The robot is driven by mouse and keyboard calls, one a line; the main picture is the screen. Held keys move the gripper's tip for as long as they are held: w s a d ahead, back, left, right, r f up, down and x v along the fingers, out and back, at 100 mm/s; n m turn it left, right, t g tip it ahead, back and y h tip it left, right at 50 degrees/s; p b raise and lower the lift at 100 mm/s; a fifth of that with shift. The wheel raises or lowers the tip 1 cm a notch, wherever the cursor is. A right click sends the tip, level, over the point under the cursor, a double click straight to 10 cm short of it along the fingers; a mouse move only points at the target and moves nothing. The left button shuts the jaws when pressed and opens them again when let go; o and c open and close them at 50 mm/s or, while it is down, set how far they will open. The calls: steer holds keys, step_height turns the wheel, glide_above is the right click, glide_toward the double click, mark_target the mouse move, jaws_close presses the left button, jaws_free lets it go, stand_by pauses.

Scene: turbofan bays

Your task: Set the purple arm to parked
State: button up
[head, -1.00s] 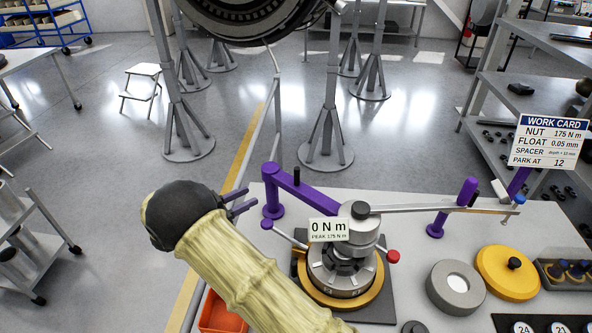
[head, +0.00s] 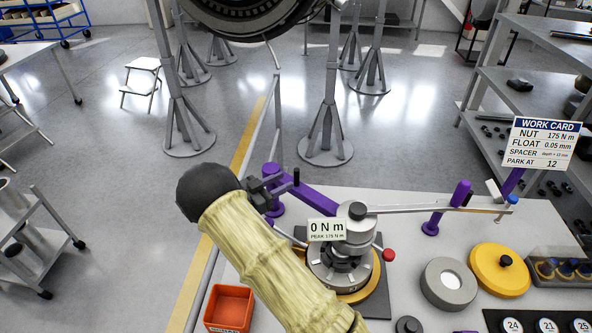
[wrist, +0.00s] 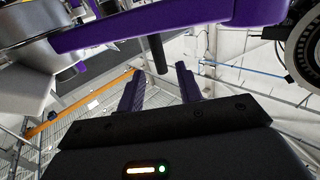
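The purple arm (head: 322,195) runs from the metal hub of the fixture (head: 344,265) toward the back left, with a black upright handle (head: 296,176) near its outer end. My gripper (head: 274,186) is at that outer end, beside the purple post there, partly hidden by my own wrist. In the wrist view its two purple fingers (wrist: 160,70) are apart. The black handle (wrist: 158,54) hangs from the purple arm (wrist: 170,28) between and just beyond the fingertips; I cannot tell whether they touch it. A readout over the hub shows 0 N m, peak 175 N m.
A red-knobbed lever (head: 388,255), grey ring (head: 451,285), yellow disc (head: 498,270) and orange bin (head: 229,307) are nearby. The work card (head: 545,143) reads PARK AT 12.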

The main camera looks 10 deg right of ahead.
mark_target(297, 185)
steer(key=p+x, duration=0.2)
steer(key=x, duration=0.4)
jaws_close()
